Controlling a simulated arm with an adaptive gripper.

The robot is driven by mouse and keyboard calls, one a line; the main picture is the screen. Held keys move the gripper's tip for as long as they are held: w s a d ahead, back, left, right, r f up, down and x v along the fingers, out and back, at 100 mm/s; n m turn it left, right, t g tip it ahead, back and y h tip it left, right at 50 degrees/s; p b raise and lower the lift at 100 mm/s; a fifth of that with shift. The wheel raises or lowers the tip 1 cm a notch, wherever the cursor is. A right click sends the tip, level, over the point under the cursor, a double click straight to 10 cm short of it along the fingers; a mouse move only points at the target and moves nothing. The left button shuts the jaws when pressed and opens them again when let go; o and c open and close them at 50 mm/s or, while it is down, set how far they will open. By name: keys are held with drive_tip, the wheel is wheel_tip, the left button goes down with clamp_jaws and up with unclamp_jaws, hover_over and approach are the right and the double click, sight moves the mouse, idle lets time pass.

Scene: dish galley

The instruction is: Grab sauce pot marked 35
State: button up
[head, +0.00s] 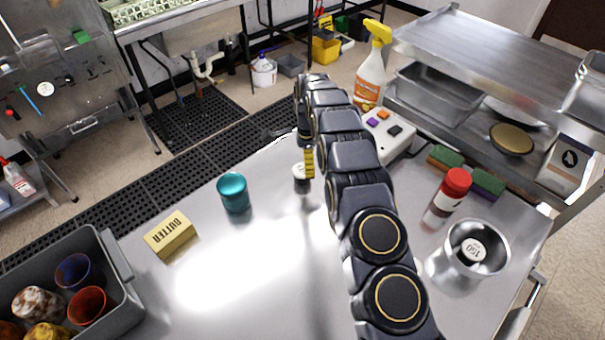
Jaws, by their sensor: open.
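A small steel pot with a white label (300,171) stands upright on the steel table near its far edge. I cannot read its number, and part of it is hidden by my gripper. My gripper (308,176) points down at this pot's right side, with yellow and black fingers. It is open, and I cannot tell whether a finger touches the pot. A larger steel pot (478,232) stands at the right of the table, with a round label inside that seems to read 150. No readable 35 shows in this view.
A teal jar (233,193) and a butter block (170,235) stand left of my gripper. A grey bin (117,257) holds cups at lower left. A red-capped shaker (446,199), sponges (445,158), spray bottle (372,75) and buttoned box (393,142) stand right. The table's middle left is clear.

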sight(304, 176)
drive_tip(key=f, duration=0.6)
drive_tip(key=shift+a+f, duration=0.25)
drive_tip(key=shift+a, duration=0.05)
drive_tip(key=shift+c, duration=0.2)
drive_tip(key=c, duration=1.1)
